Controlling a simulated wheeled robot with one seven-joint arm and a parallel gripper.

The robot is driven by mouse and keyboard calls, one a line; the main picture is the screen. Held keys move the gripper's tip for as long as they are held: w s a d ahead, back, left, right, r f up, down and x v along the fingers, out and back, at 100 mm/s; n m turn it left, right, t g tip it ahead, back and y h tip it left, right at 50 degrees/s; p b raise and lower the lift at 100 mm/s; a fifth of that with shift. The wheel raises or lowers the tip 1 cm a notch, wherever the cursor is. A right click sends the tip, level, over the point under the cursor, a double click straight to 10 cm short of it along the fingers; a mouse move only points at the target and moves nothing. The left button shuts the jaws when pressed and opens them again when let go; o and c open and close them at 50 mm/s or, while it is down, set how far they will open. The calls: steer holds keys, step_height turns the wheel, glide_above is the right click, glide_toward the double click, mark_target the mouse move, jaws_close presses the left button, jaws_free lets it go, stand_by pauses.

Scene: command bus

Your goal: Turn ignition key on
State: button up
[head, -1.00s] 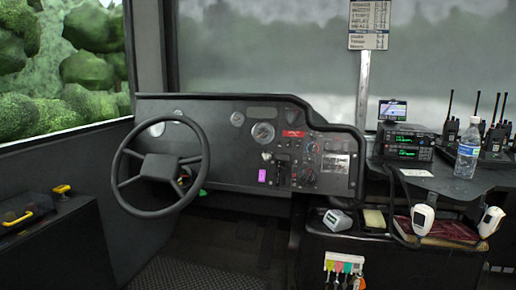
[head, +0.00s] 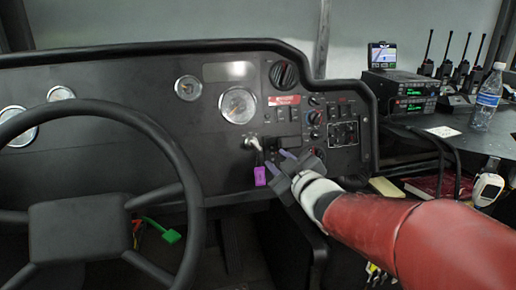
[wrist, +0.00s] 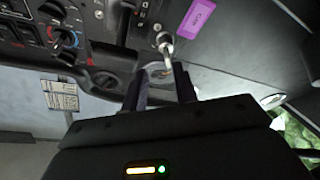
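The ignition key (head: 254,143) is a pale metal key in the black dash panel, with a purple tag (head: 260,176) hanging below it. In the wrist view the key (wrist: 166,44) shows just beyond the fingers, with the purple tag (wrist: 198,18) above and to its right. My gripper (head: 279,162) is open and empty, close to the dash, just right of the key and tag in the head view. In the wrist view its two fingers (wrist: 158,72) stand apart with a clear gap. No contact with the key is visible.
The steering wheel (head: 120,200) fills the lower left. Knobs, switches and a red label (head: 284,101) lie above and right of the key. A radio (head: 402,92), several handsets and a water bottle (head: 486,97) stand on the right shelf (head: 470,138).

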mark_target(259, 148)
steer(key=shift+n+y, duration=0.5)
steer(key=shift+y, duration=0.3)
steer(key=x, duration=0.5)
steer(key=a+x, duration=0.1)
steer(key=x, duration=0.2)
steer(key=shift+r, duration=0.15)
jaws_close()
